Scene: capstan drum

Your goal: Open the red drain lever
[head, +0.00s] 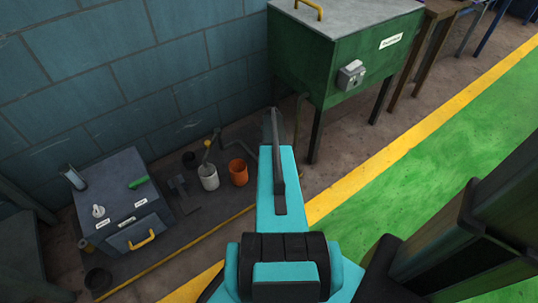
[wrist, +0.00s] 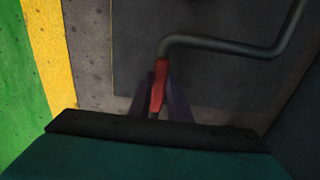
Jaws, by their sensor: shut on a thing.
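The red drain lever (wrist: 160,84) shows in the wrist view at the end of a bent grey pipe (wrist: 222,44). My gripper (wrist: 162,92) has its two dark fingers on either side of the lever and is shut on it. The fingers' lower parts are hidden behind the dark edge of my wrist. In the head view my teal arm hides the gripper and the lever.
A green box on legs (head: 345,60) stands at the back. A grey cabinet (head: 122,195) with a yellow handle is at the left. A white pot (head: 209,178) and an orange pot (head: 238,173) stand beside my arm.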

